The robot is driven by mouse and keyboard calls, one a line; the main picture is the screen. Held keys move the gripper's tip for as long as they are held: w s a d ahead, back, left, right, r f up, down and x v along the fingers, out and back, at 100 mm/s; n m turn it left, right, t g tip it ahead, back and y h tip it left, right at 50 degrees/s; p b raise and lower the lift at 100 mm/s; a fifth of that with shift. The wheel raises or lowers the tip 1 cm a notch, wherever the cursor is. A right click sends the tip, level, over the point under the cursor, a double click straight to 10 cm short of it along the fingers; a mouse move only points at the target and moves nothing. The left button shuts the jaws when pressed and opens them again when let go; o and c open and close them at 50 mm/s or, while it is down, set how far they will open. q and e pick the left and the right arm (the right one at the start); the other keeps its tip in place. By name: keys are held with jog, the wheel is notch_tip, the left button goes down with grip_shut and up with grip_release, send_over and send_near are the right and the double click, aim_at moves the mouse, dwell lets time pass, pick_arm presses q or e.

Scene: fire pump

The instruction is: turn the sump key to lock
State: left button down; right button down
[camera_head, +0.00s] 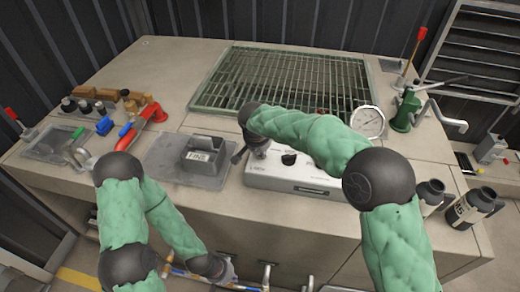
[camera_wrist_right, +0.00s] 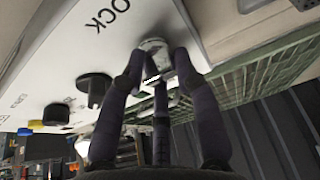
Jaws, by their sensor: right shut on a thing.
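The white control panel (camera_head: 290,184) stands on the bench, and its face with the letters "OCK" shows in the right wrist view (camera_wrist_right: 88,45). My right gripper (camera_head: 250,152) reaches over the panel's left end. In the right wrist view its dark fingers (camera_wrist_right: 163,68) are closed on a small pale key piece (camera_wrist_right: 153,48) at the panel face. The fingers hide much of the key, so its angle is unclear. A black knob (camera_head: 289,159) sits beside it on the panel. My left gripper (camera_head: 222,270) is low in front of the bench, too small to read.
A grey block with a handle (camera_head: 203,155) stands on a grey plate left of the panel. A green grate (camera_head: 300,78) lies behind. A round gauge (camera_head: 368,122) and a green pump (camera_head: 405,110) are at right. Pipes and valves run below the bench front.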

jog(key=c, duration=0.8)
grip_release()
jog(key=shift+w+d+r, duration=0.2)
jog(key=shift+w+r, duration=0.05)
jog(key=shift+r, duration=0.1)
jog(key=shift+c, duration=0.2)
jog(key=shift+s+f, duration=0.1)
jog(key=shift+f, duration=0.1)
jog(key=v, duration=1.2)
